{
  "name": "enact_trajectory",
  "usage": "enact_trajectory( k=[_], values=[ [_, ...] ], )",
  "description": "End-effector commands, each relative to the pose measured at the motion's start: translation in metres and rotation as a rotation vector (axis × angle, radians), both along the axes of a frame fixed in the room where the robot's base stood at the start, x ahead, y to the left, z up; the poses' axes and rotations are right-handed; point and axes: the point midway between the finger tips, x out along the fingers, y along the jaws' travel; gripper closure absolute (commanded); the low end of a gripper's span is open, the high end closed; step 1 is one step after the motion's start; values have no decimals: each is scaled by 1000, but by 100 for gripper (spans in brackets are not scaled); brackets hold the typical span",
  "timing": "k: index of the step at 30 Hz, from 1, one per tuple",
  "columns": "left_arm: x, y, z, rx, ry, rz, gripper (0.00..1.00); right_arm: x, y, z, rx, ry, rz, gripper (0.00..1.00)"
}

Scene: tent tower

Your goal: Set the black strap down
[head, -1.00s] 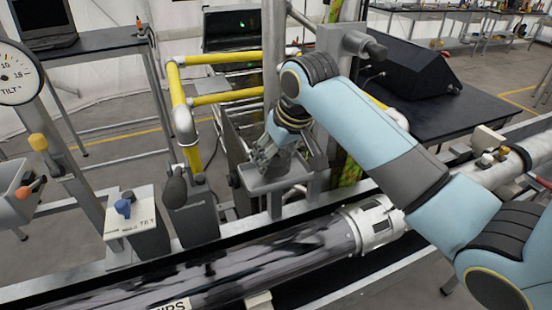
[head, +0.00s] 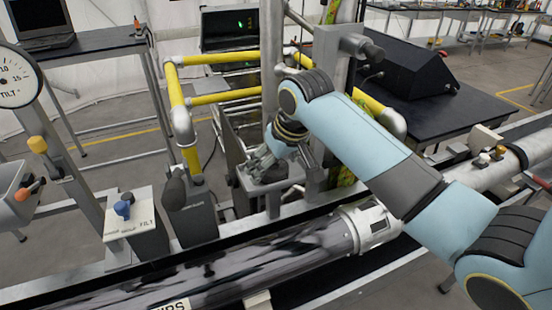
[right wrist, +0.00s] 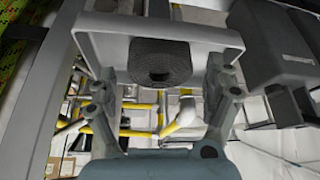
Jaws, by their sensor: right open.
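The black strap (right wrist: 160,63) is a rolled coil with a dark hole in its middle. In the right wrist view it sits against the small grey tray (right wrist: 200,28), between my spread fingers (right wrist: 164,85), with a gap on each side. In the head view the strap (head: 270,173) shows as a dark patch on the tray (head: 275,186) beside the metal post. My right gripper (head: 256,160) is at the tray's back left edge, open and partly blurred by its small size. My left gripper is not in view.
Yellow railings (head: 225,97) stand behind the tray. A long pipe (head: 250,265) runs in front. A black wedge-shaped case (head: 410,70) is on a table at right.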

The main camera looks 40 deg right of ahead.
Motion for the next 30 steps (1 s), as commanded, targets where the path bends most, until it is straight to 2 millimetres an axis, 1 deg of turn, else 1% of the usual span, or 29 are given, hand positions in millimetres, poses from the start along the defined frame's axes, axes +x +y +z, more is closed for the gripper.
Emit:
enact_trajectory(
  k=[5, 12, 15, 18, 23, 30],
  values=[
    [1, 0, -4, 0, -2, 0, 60, -7, 0, 19, -2, -5, 1, 15],
    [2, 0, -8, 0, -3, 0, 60, -29, 1, 69, -1, -6, 2, 15],
    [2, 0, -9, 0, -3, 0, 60, -38, 1, 87, -3, -5, 2, 15],
    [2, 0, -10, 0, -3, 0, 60, -43, 1, 100, 0, -3, 0, 15],
    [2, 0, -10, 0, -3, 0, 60, -48, 2, 110, -1, -1, 0, 15],
    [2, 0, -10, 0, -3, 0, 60, -49, 2, 111, 0, 0, 0, 15]
  ],
)
